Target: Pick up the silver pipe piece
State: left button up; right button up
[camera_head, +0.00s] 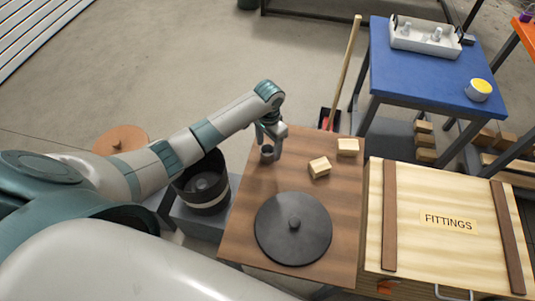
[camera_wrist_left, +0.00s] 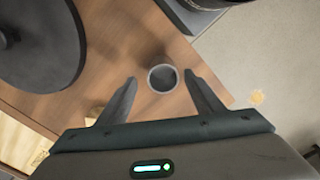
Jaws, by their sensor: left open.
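The silver pipe piece (camera_head: 266,153) is a short grey hollow cylinder standing upright near the far left part of the brown wooden table (camera_head: 245,215). In the left wrist view the pipe piece (camera_wrist_left: 162,78) shows its round open top. My left gripper (camera_head: 271,146) is over it, pointing down. In the left wrist view the left gripper (camera_wrist_left: 160,79) is open, with one finger on each side of the pipe piece and a visible gap to both. My right gripper is in neither view.
A black round lid (camera_head: 293,228) with a knob lies on the same table. Two small wooden blocks (camera_head: 319,167) (camera_head: 347,147) sit right of the pipe piece. A FITTINGS crate (camera_head: 447,255) stands at right, a blue table (camera_head: 415,75) behind it. A black pot (camera_head: 202,190) is at left.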

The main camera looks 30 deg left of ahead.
aim_at(267, 152)
pick_arm(q)
jog(key=shift+a+f, duration=0.15)
jog(key=shift+f, duration=0.9)
jog(key=shift+a+f, duration=0.1)
jog(key=shift+f, duration=0.9)
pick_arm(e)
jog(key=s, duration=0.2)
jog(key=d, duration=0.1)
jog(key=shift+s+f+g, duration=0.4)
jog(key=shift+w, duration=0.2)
pick_arm(q)
jog(key=shift+c, duration=1.4)
jog(key=c, duration=0.9)
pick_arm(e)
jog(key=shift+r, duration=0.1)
